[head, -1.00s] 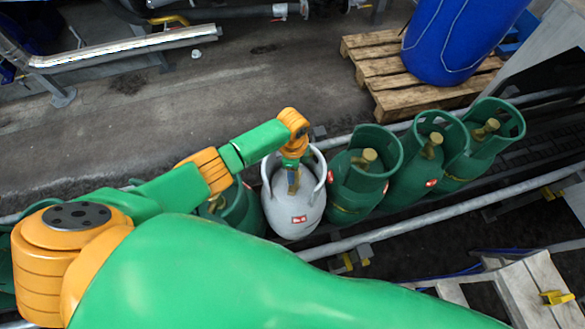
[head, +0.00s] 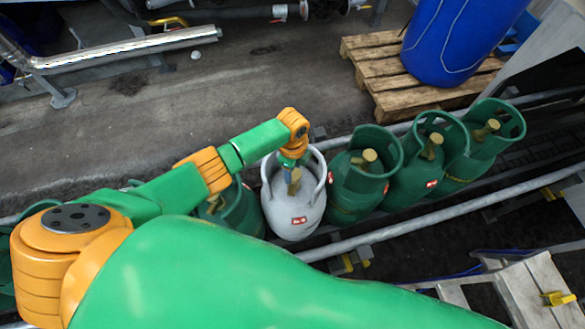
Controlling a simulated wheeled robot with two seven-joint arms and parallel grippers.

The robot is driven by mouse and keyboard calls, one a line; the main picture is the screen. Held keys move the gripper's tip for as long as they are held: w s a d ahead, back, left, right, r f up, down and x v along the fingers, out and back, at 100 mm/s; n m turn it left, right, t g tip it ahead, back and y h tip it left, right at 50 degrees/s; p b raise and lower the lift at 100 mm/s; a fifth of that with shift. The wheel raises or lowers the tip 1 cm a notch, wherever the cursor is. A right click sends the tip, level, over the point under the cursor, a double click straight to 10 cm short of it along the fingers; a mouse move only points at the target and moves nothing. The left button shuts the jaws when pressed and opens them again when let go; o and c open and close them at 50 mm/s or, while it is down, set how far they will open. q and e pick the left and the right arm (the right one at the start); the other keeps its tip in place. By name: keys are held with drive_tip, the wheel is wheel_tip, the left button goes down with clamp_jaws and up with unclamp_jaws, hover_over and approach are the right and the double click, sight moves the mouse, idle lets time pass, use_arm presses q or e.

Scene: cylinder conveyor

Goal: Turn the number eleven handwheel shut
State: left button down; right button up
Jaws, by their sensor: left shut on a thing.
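A white gas cylinder (head: 284,212) with a collar and a red label stands in the row on the conveyor. My left gripper (head: 294,170) reaches down inside its collar and is shut on the brass-coloured valve handwheel (head: 295,183) at its top. The wrist and collar partly hide the fingers. I cannot read a number eleven on any cylinder. My right gripper is not in view.
Several green cylinders, such as this one (head: 360,187), stand close on both sides. A guard rail (head: 430,219) runs in front of the row. A blue drum (head: 455,40) stands on a wooden pallet (head: 380,75) at the back right.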

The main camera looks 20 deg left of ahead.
use_arm(q)
drive_tip(key=shift+c, duration=1.4)
unclamp_jaws()
wheel_tip(320, 180, up, 7)
drive_tip(key=shift+r+p, duration=0.1)
drive_tip(key=shift+p, duration=0.45)
